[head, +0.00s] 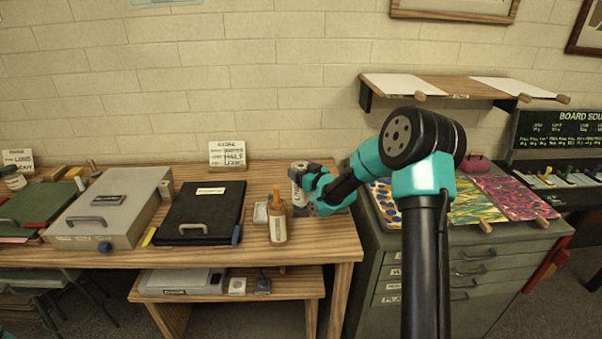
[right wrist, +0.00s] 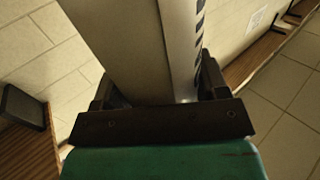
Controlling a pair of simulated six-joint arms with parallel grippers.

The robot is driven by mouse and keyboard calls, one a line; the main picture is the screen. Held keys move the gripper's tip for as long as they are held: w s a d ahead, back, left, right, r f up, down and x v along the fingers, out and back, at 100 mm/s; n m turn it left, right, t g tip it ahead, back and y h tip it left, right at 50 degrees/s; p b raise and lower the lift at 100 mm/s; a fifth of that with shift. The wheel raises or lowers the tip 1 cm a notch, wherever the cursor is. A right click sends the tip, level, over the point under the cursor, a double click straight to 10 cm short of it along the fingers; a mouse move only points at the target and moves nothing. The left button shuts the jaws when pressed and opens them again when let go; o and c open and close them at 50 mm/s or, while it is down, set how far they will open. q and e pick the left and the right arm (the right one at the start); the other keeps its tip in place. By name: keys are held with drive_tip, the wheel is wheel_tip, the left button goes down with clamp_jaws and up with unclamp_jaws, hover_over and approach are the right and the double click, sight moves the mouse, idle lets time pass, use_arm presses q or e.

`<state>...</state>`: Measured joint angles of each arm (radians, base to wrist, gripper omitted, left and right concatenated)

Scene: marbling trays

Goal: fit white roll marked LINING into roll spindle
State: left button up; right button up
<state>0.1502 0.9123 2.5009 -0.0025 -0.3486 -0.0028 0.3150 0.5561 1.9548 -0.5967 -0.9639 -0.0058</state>
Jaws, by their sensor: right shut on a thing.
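The white roll (head: 297,188) stands about upright at the right part of the wooden bench, in the jaws of my right gripper (head: 304,180). In the right wrist view the roll (right wrist: 125,45) is a large pale cylinder between the fingers, with dark lettering along its right side. My right gripper (right wrist: 155,95) is shut on it. The lettering is too cropped to read, and the roll's lower end is unclear. I cannot make out the roll spindle for certain in either view. My left gripper is not in view.
A black case (head: 214,212) and a grey box (head: 130,207) lie farther left. A grey drawer cabinet (head: 400,275) with marbled sheets adjoins right. A wooden shelf (head: 455,86) hangs above it.

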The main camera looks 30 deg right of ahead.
drive_tip(key=shift+f, duration=1.55)
drive_tip(key=o, duration=1.3)
drive_tip(key=shift+s, duration=0.15)
drive_tip(key=s+d, duration=0.3)
drive_tip(key=s, duration=1.4)
